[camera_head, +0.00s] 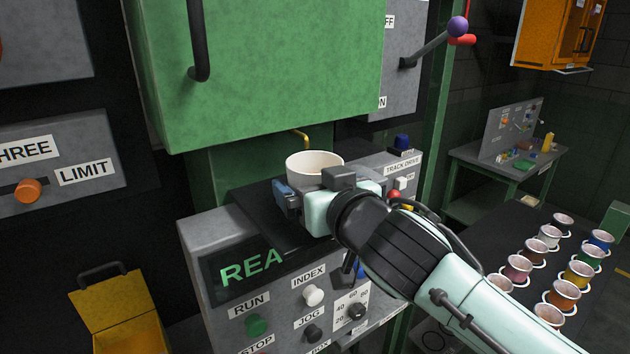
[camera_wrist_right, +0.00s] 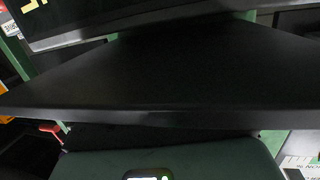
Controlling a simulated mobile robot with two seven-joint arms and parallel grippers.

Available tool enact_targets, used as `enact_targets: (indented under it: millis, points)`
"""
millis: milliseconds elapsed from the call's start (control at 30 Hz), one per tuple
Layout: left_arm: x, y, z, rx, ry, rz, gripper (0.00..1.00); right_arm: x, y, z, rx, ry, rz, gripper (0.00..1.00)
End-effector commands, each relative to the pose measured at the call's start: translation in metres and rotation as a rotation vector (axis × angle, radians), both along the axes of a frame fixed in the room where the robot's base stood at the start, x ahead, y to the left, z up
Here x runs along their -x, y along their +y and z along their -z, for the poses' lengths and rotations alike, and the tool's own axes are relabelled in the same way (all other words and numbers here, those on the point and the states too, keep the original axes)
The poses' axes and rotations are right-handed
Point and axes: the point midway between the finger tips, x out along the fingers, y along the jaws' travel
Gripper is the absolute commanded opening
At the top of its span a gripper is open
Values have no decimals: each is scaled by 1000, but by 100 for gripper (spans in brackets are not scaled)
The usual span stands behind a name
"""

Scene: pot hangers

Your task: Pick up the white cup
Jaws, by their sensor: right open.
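The white cup (camera_head: 312,164) stands upright on the dark top of the grey control console, below the green machine housing, in the head view. My right gripper (camera_head: 312,188) is open at the near side of the cup, its fingers low beside the cup's front. The gripper hides the cup's lower part, so I cannot tell whether the fingers touch it. The wrist view shows a broad dark surface, and I cannot make out the cup there. My left gripper is not in view.
The green housing (camera_head: 260,70) hangs close above and behind the cup. The console front (camera_head: 285,285) carries several knobs and labels. A red and a white button (camera_head: 401,184) sit right of the gripper. Several coloured pots (camera_head: 565,295) stand on a dark table at right.

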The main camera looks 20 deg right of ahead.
Motion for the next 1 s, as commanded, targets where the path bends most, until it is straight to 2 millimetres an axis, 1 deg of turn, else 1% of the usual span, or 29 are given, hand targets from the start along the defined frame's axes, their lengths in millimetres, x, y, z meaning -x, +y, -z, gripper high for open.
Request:
enact_targets:
  millis: [33,67,100,133,167,467,633,767,900,1000]
  points:
    - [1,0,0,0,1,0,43,0,0,1,0,1,0,90]
    - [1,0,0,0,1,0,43,0,0,1,0,1,0,80]
    - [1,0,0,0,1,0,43,0,0,0,0,1,0,67]
    - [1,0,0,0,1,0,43,0,0,0,0,1,0,58]
    - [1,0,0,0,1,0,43,0,0,0,0,1,0,54]
    - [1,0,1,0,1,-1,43,1,0,-1,0,0,-1,53]
    - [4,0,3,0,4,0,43,5,-1,-9,-1,-1,-1,53]
    - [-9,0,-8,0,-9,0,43,4,-1,-33,-3,-6,-1,53]
    - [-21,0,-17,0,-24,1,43,4,0,-68,-4,-10,-3,53]
    - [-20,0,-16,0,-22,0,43,3,0,-83,-3,-5,-2,53]
